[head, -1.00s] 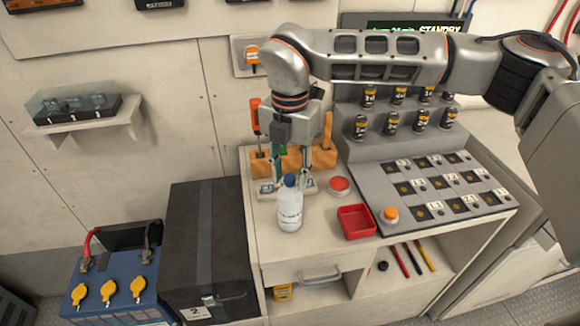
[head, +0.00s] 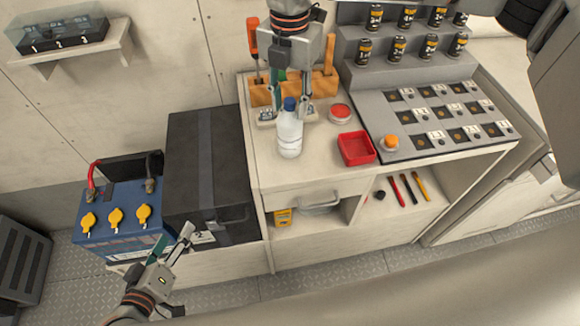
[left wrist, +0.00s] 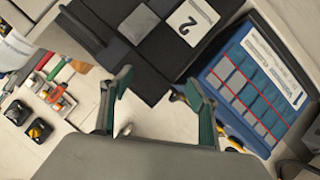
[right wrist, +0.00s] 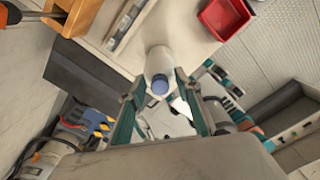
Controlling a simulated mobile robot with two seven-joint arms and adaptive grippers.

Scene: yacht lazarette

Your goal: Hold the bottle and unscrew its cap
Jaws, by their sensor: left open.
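The bottle (head: 290,136) is clear-white with a blue cap (head: 290,104) and stands upright on the workbench. My right gripper (head: 289,110) points down at its top, one finger on each side of the cap. In the right wrist view the bottle (right wrist: 158,62) and its cap (right wrist: 159,86) show between the open fingertips, with gaps on both sides. Whether the tips reach down to cap height is hard to tell. My left gripper (head: 174,238) is open and empty, low in front of the black case, well left of and below the bottle.
The black case (head: 190,160) and blue battery (head: 118,205) are left of the workbench. Bare benchtop lies in front of the bottle.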

